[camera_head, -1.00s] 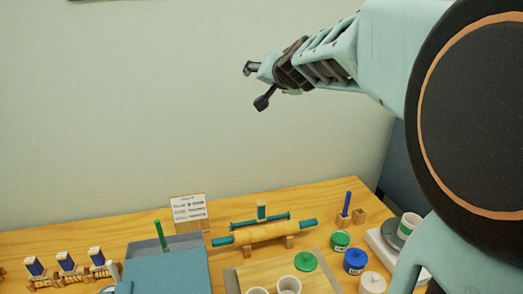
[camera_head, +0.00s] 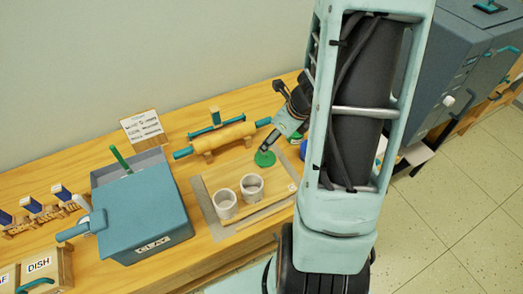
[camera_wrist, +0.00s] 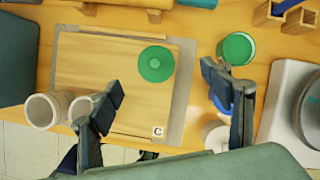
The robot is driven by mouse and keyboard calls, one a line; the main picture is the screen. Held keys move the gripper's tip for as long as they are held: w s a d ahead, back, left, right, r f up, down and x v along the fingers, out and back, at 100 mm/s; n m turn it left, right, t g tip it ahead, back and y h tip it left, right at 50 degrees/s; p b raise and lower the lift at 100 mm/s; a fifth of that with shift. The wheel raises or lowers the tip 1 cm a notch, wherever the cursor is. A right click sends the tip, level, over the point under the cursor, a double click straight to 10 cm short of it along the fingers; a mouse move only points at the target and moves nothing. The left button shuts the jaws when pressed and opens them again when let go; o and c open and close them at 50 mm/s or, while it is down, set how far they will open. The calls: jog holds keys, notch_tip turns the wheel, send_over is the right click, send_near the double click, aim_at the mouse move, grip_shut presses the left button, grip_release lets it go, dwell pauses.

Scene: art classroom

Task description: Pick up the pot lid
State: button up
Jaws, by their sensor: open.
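The pot lid, a flat green disc with a small knob, shows as a green lid (camera_head: 264,158) lying on the wooden board (camera_head: 208,180), behind two small pale pots (camera_head: 226,204). In the wrist view the lid (camera_wrist: 156,64) lies flat on the board, with a tile marked C near the board's corner. My gripper (camera_head: 284,127) is above the table close to the lid. In the wrist view my open gripper (camera_wrist: 160,82) has its fingers spread on either side below the lid, with nothing between them. The gap in height between fingers and lid is hard to tell.
A green-topped jar (camera_wrist: 237,48) stands right of the board, near my right finger. The pots (camera_wrist: 46,111) stand by the left finger. A rolling pin (camera_head: 228,137) on a stand lies behind the board. A blue clay box (camera_head: 145,212) is at the left.

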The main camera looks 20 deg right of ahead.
jog(key=m+b, duration=0.1)
jog(key=b, duration=0.1)
send_over(267, 154)
jog(key=s, duration=0.2)
jog(key=f, duration=0.5)
jog(key=shift+d, duration=0.35)
jog(key=shift+w+a+b+x, duration=0.15)
jog(key=shift+b+x, duration=0.45)
jog(key=shift+x, duration=1)
jog(key=shift+w+a+b+x, duration=0.15)
jog(key=shift+b+x, duration=0.45)
jog(key=shift+x, duration=1)
jog(key=shift+d+r, duration=0.1)
jog(key=shift+r, duration=0.1)
jog(key=c, duration=0.9)
